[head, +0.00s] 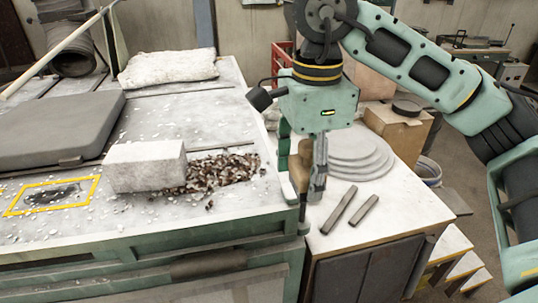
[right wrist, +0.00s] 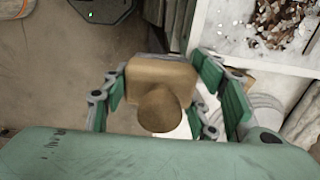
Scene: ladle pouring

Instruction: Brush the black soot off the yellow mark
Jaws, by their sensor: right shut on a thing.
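The yellow mark (head: 60,181) is a rectangular outline on the pale, dusty bench top at the far left of the head view. Black soot (head: 52,194) lies in a patch inside it. My right gripper (head: 308,196) is at the bench's right end, above the edge of the side table, well to the right of the mark. It is shut on a wooden brush (head: 298,168). In the right wrist view the brush (right wrist: 160,85) shows as a tan block with a round knob between the green-padded fingers; no bristles can be made out. My left gripper is not in view.
A pale block (head: 144,167) and a heap of brown-and-white chips (head: 222,174) lie between the mark and my gripper. A dark slab (head: 55,128) lies behind the mark. The side table (head: 400,208) holds stacked grey discs (head: 360,150) and two dark bars (head: 339,208).

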